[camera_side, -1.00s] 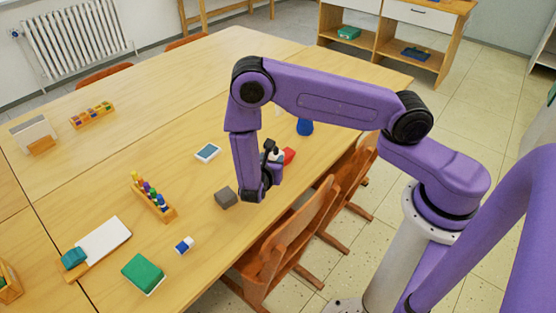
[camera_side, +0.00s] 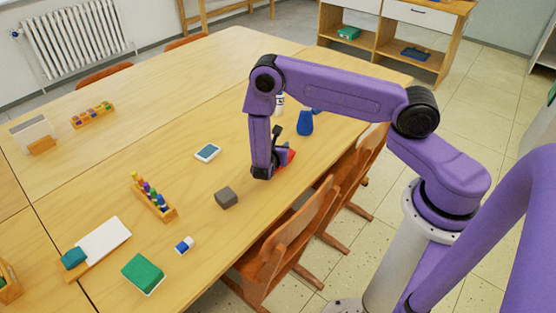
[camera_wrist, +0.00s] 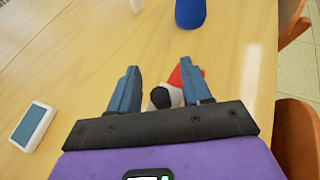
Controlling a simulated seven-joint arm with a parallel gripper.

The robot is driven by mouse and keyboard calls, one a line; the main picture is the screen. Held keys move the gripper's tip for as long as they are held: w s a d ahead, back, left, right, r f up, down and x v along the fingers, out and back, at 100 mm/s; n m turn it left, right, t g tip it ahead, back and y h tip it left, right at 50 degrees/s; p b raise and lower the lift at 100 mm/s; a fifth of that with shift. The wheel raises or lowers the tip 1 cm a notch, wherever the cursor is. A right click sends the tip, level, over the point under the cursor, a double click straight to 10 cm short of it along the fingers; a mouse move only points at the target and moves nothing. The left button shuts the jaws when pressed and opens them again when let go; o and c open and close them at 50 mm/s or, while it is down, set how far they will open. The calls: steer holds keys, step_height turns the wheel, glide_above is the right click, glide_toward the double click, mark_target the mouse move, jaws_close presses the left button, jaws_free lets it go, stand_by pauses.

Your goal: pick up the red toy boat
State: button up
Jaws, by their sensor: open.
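The red toy boat (camera_wrist: 193,74) lies on the wooden table in the wrist view, beyond and partly between my fingers. It has a white part and a dark round part facing me. The right finger hides some of its red side. In the side view a bit of the red boat (camera_side: 287,157) shows just right of my gripper (camera_side: 264,174), which hides the rest. In the wrist view my gripper (camera_wrist: 162,85) is open, with one finger on each side and the boat nearer the right finger. I cannot tell whether that finger touches it.
A blue vase-like object (camera_side: 305,123) stands beyond the boat. Wooden chairs (camera_side: 290,235) line the table's right edge.

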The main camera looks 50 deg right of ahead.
jaws_close()
steer(key=shift+r, duration=0.1)
stand_by(0.3)
